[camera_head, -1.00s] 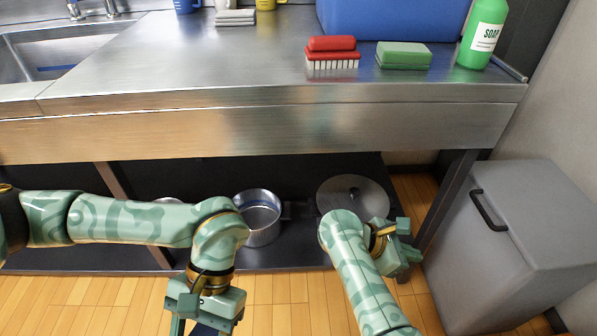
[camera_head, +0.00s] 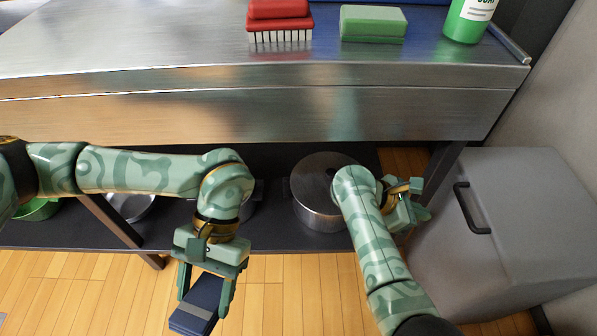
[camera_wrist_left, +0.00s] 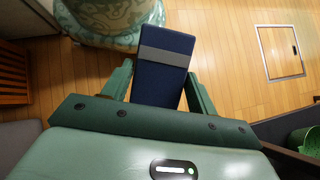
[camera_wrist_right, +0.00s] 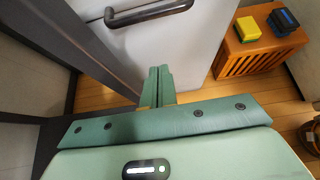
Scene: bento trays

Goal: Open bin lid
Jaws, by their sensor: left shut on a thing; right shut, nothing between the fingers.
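The grey bin (camera_head: 520,255) stands at the right with its lid (camera_head: 530,190) closed. A black bar handle (camera_head: 472,208) is on the lid's left side; the handle also shows in the right wrist view (camera_wrist_right: 148,12). My right gripper (camera_head: 420,200) is left of the handle, shut and empty, with a gap between them. In the right wrist view its fingers (camera_wrist_right: 158,75) are together below the handle, apart from it. My left gripper (camera_head: 207,298) is shut on a dark blue block with a grey band (camera_head: 197,310), held over the floor; it also shows in the left wrist view (camera_wrist_left: 163,80).
The steel counter (camera_head: 320,110) and its leg (camera_head: 447,175) stand left of the bin. Pots, including a steel one (camera_head: 318,210), are on the low shelf (camera_head: 290,238). A wooden crate (camera_wrist_right: 255,50) carries yellow and blue blocks. A wall is right of the bin.

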